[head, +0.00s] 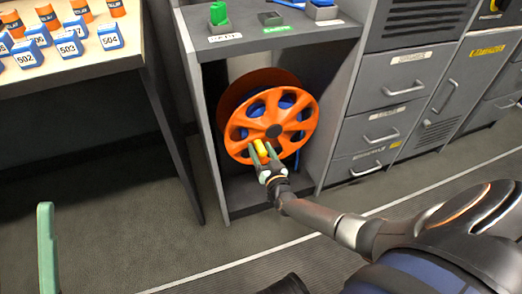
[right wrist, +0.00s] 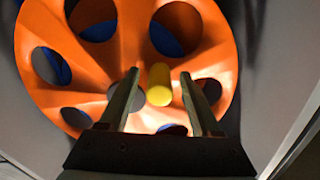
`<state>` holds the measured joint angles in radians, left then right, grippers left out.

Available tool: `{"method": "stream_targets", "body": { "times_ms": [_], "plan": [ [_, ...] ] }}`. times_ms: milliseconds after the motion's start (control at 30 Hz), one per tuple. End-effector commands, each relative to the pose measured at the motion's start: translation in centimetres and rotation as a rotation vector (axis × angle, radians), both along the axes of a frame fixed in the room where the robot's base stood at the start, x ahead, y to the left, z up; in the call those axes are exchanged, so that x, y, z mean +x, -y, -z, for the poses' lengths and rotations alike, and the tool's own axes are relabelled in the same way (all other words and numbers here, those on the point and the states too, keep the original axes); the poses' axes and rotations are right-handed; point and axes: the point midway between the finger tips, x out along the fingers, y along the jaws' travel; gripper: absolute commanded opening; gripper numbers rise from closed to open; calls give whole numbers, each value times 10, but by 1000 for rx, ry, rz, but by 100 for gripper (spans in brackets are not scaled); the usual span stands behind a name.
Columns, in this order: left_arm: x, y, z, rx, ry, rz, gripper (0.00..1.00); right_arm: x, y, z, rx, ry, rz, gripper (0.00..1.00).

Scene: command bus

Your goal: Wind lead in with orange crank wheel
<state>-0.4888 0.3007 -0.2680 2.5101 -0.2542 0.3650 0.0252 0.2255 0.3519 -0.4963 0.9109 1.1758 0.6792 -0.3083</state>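The orange crank wheel (head: 299,107) stands upright on the front of a reel inside the open bay of a grey cabinet. Blue lead (head: 287,101) shows through its holes. A yellow handle (head: 261,147) sticks out from the wheel's lower left part; it also shows in the right wrist view (right wrist: 159,85). My right gripper (head: 259,150) is at the handle. In the right wrist view its two fingers are apart, one on each side of the handle, with a visible gap on both sides. One green finger of my left gripper (head: 47,248) shows at the lower left, away from the wheel.
The grey cabinet (head: 209,130) has side walls close around the reel. Drawers (head: 404,88) with handles are to the right. A table (head: 120,62) with numbered blue blocks and orange cylinders is at the left. The floor in front is clear.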

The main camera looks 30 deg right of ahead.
Motion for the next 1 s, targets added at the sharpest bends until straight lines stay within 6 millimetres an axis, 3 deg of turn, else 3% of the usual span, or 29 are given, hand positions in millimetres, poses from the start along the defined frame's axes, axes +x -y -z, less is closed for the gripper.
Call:
{"method": "stream_targets", "body": {
  "times_ms": [67,567,1000],
  "plan": [
    [0,0,0,0,-1,0,50,0,0,0,0,0,0,57],
    [0,-1,0,4,0,-2,50,0,0,0,0,0,0,0],
    [0,-1,1,5,0,-3,50,-1,0,0,0,0,0,0]
  ]
}}
